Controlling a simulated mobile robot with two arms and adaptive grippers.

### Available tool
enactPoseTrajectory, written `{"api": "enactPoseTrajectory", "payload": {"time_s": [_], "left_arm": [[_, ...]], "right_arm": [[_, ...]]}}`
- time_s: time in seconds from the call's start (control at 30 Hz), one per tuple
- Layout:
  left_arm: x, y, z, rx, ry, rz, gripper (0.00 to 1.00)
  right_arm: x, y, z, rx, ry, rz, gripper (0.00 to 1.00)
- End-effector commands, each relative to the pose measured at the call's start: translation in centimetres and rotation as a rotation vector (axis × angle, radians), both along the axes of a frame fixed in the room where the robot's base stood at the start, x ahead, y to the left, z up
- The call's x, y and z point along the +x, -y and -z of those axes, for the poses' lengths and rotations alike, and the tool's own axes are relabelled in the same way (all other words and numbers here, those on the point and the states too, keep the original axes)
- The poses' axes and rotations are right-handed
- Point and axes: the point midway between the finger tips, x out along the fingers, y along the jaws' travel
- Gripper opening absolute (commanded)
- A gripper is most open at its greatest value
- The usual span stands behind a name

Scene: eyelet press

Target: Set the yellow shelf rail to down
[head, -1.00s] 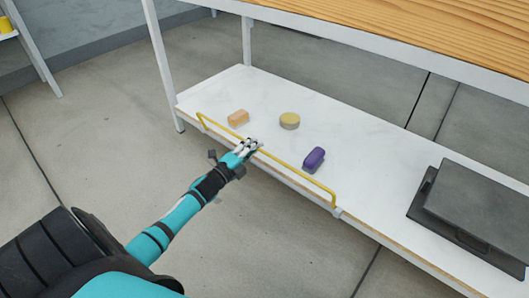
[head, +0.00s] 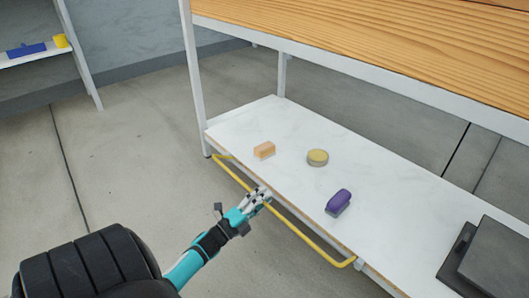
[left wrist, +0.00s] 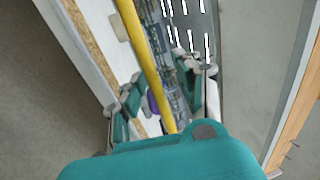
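The yellow shelf rail (head: 305,243) runs along the front edge of the low white shelf (head: 290,185). It is swung outward, its long bar outside and at or below the edge. In the left wrist view the rail (left wrist: 146,60) passes between the spread fingers of the left gripper (left wrist: 160,80), with a gap visible on the right side. I cannot tell whether a finger touches it. My right gripper is not in view.
On the shelf are an orange block (head: 264,150), a round yellow-topped tin (head: 317,158) and a purple item (head: 338,202). A dark grey box (head: 495,260) stands at the right. A wooden tabletop (head: 400,40) lies above. The floor left of the shelf is clear.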

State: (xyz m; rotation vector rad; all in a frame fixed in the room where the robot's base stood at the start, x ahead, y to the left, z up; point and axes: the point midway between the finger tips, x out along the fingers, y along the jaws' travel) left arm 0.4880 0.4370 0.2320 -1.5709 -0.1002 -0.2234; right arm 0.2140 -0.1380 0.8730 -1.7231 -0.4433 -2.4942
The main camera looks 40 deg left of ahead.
Motion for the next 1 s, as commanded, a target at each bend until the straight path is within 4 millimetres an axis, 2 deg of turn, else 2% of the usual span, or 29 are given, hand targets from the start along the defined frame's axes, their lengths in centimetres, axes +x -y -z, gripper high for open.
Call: {"api": "enactPoseTrajectory", "payload": {"time_s": [0.23,0.37,0.8,1.0], "left_arm": [[0.0,0.0,0.0,0.0,-0.001,0.0,0.34],[-1.0,-0.1,0.3,-0.001,-0.003,-0.001,0.34],[-9.5,-0.8,2.1,0.0,-0.004,-0.002,0.34],[-11.5,-0.9,2.4,0.0,-0.001,-0.001,0.34]], "right_arm": [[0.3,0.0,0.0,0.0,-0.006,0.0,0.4],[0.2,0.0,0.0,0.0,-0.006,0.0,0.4],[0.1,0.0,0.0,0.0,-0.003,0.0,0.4],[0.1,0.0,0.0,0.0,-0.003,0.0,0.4]]}}
